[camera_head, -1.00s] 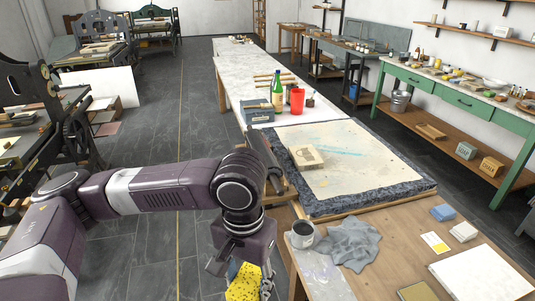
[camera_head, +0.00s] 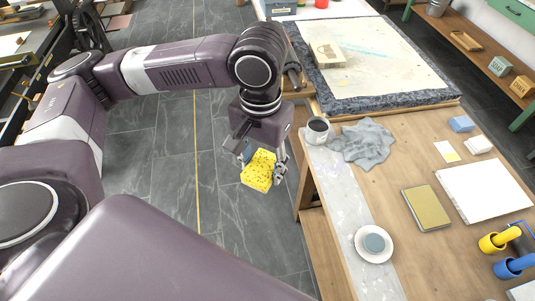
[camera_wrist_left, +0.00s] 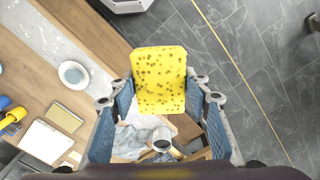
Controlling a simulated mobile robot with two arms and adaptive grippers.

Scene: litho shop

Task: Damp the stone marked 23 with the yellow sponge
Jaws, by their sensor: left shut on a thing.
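The yellow sponge (camera_head: 258,172), speckled with dark pores, is held between the fingers of my left gripper (camera_head: 263,162). It hangs over the floor just left of the wooden bench. In the left wrist view the sponge (camera_wrist_left: 160,72) sits between the blue finger pads of the gripper (camera_wrist_left: 160,101). A large pale stone (camera_head: 375,70) with rough dark edges lies on the bench, behind and right of the gripper, clear of the sponge. It has a faint blue streak on top. I cannot read a number on it. My right gripper is not in view.
A pale block (camera_head: 326,54) lies on the stone's left part. A dark-filled cup (camera_head: 317,129) and grey cloth (camera_head: 366,143) stand in front of the stone. A white dish (camera_head: 374,243), yellowish book (camera_head: 426,207) and white slab (camera_head: 485,189) lie nearer.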

